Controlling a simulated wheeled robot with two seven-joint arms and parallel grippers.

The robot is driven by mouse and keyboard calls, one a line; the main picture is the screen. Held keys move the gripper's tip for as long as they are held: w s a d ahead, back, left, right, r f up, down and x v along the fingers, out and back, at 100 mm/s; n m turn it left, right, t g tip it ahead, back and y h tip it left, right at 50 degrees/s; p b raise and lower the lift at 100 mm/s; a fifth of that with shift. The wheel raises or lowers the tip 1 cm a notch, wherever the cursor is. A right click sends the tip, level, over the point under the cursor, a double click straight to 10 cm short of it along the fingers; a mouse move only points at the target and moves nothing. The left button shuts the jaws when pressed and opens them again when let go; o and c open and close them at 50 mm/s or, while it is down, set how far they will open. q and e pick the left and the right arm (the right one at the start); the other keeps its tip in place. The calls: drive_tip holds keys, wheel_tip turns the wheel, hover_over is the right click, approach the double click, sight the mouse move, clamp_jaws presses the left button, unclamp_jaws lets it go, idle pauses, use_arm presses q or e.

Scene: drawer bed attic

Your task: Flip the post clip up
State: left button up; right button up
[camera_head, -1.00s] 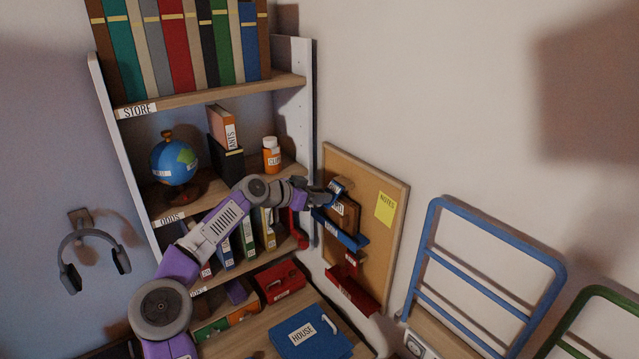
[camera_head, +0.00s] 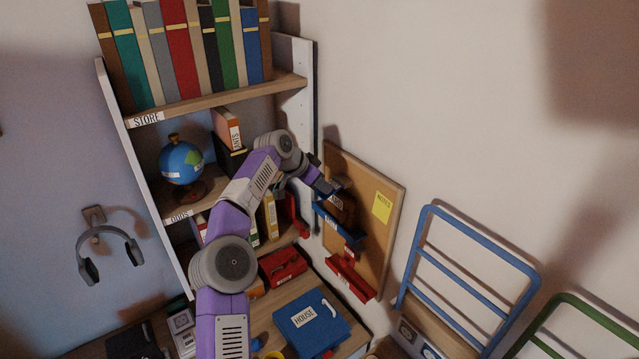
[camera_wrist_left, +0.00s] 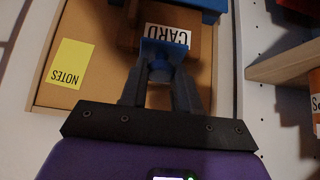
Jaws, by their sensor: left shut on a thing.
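The corkboard (camera_head: 375,240) hangs on the wall right of the shelf. A brown item labelled CARD (camera_head: 337,203) sits on it above a blue ledge (camera_head: 340,228). My left gripper (camera_head: 333,188) is at the top of that item and mostly hides the blue clip there. In the left wrist view, my left gripper (camera_wrist_left: 160,88) is shut on the blue clip (camera_wrist_left: 164,50), whose flat tab lies in front of the CARD item (camera_wrist_left: 182,35). The blue ledge (camera_wrist_left: 200,4) is at the top edge there. My right gripper is not in view.
A yellow NOTES paper (camera_head: 382,207) is on the board. A red ledge (camera_head: 350,278) is below the blue one. The shelf unit (camera_head: 307,100) stands close left of the board. A blue HOUSE folder (camera_head: 310,330) lies below. The wall at right is bare above the blue bed rail (camera_head: 475,240).

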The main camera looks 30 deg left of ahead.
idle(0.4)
use_arm(q)
drive_tip(key=o, duration=1)
drive_tip(key=v, duration=0.7)
drive_tip(key=shift+s+r, duration=0.1)
drive_tip(key=shift+r, duration=0.15)
